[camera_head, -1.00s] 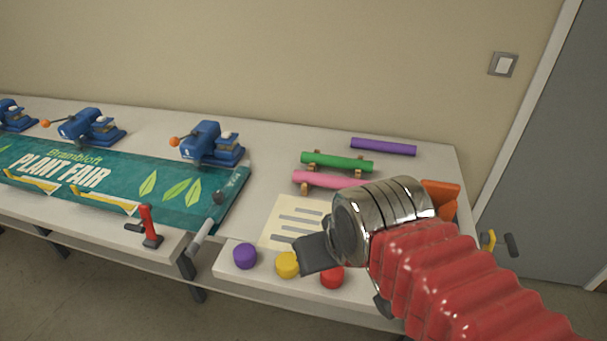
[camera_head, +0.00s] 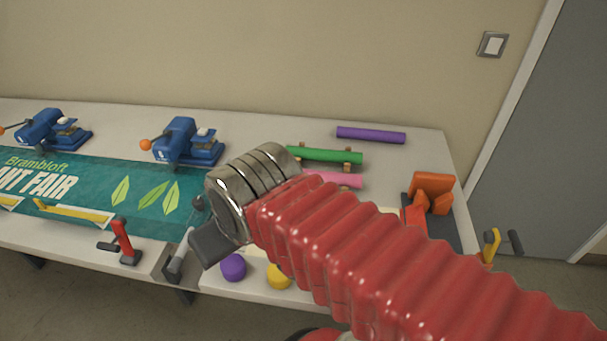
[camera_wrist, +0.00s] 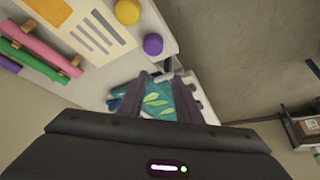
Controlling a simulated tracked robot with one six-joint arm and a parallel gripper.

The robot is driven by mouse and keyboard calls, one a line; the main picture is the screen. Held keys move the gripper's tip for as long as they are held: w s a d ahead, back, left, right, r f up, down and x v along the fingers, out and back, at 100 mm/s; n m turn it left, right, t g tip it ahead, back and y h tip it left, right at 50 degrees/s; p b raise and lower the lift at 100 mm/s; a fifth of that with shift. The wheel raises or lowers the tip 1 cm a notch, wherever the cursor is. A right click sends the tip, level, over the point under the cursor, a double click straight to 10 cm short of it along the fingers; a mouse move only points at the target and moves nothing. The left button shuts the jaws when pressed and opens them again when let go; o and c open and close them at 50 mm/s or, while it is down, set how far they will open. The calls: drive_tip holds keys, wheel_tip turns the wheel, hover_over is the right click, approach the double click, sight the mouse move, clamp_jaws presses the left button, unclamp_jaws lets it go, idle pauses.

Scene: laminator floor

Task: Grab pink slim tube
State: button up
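The pink slim tube (camera_head: 336,179) lies on small brown supports on the table, in front of the thicker green tube (camera_head: 325,155). My red arm and the metal wrist hide its left part in the head view. In the wrist view the pink tube (camera_wrist: 45,50) runs along the upper left, beside the green tube (camera_wrist: 32,60). My gripper (camera_head: 212,246) is left of and nearer than the pink tube, above the table's front, and holds nothing visible. In the wrist view its fingers (camera_wrist: 162,95) stand apart, with the banner showing between them.
A purple tube (camera_head: 371,135) lies behind the green one. An orange device (camera_head: 432,190) stands at the right. Purple (camera_head: 233,267) and yellow (camera_head: 278,276) knobs sit at the front edge. Blue clamps (camera_head: 187,142) and a teal banner (camera_head: 140,185) fill the left.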

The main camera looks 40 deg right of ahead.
drive_tip(key=shift+o, duration=0.2)
drive_tip(key=shift+w, duration=0.1)
drive_tip(key=shift+o, duration=0.7)
drive_tip(key=shift+w+d+f+m, duration=0.2)
drive_tip(key=shift+f+m, duration=0.1)
drive_tip(key=w+d+f+m+t+y, duration=0.1)
drive_tip(key=w+d+f+m+y, duration=0.1)
drive_tip(key=w+d+f+m, duration=0.35)
drive_tip(key=w+d+f+m+y, duration=0.2)
drive_tip(key=w+d+m, duration=0.1)
drive_tip(key=d+m, duration=0.55)
drive_tip(key=s+d+f+m+t+h, duration=0.1)
drive_tip(key=d+m, duration=0.2)
drive_tip(key=d, duration=0.4)
drive_tip(key=s+d+f+m+t+h, duration=0.1)
drive_tip(key=d+f+m+t, duration=0.1)
drive_tip(key=d, duration=0.6)
drive_tip(key=s+d+f+m+t+h, duration=0.1)
drive_tip(key=d+m, duration=0.3)
drive_tip(key=d, duration=0.4)
drive_tip(key=shift+s+d+f+m+t, duration=0.2)
drive_tip(key=shift+s+f+m+t, duration=0.25)
drive_tip(key=shift+t, duration=0.25)
